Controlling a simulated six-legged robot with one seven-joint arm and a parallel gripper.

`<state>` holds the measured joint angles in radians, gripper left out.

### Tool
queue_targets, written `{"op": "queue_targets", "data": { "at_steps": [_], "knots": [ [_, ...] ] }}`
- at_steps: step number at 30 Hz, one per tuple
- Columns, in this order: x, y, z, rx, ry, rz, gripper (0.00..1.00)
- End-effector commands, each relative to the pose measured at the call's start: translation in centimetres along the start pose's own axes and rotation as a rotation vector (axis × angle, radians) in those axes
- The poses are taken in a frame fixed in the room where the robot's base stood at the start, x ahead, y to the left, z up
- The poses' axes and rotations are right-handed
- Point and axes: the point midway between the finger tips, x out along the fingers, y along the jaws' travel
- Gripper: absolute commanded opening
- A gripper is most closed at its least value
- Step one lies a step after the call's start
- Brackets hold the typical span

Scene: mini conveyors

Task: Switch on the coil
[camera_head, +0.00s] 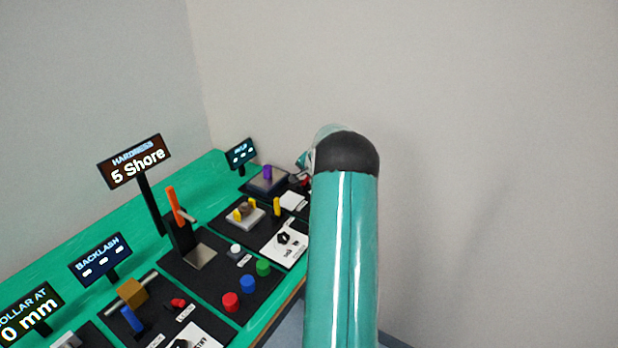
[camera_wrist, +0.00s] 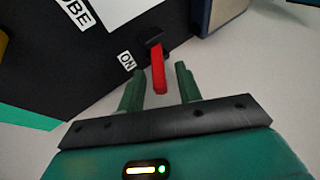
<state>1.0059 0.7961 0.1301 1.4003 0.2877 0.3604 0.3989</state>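A red switch lever (camera_wrist: 158,72) on a small black mount stands at the edge of a black panel in the wrist view, beside a white "ON" label (camera_wrist: 126,60). My gripper (camera_wrist: 160,80) is open, with its two green fingers on either side of the lever. A gap shows between the lever and each finger, and I see no contact. In the head view my teal arm hides most of the gripper and the switch. I cannot tell which part is the coil.
A green bench (camera_head: 90,232) carries several black panels with knobs, blocks and buttons. Signs read "HARDNESS 5 Shore" (camera_head: 137,162) and "BACKLASH" (camera_head: 101,259). Bare wall fills the right side.

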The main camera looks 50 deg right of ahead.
Motion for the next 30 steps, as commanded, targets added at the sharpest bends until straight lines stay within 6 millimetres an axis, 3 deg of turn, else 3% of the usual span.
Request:
{"op": "queue_targets", "data": {
  "at_steps": [2, 7, 30],
  "knots": [
    [0.0, 0.0, 0.0, 0.0, 0.0, 0.0, 0.33],
    [0.0, 0.0, 0.0, 0.0, 0.0, 0.0, 0.0],
    [0.6, 1.6, 0.5, 0.083, -0.013, -0.184, 0.0]
  ]
}}
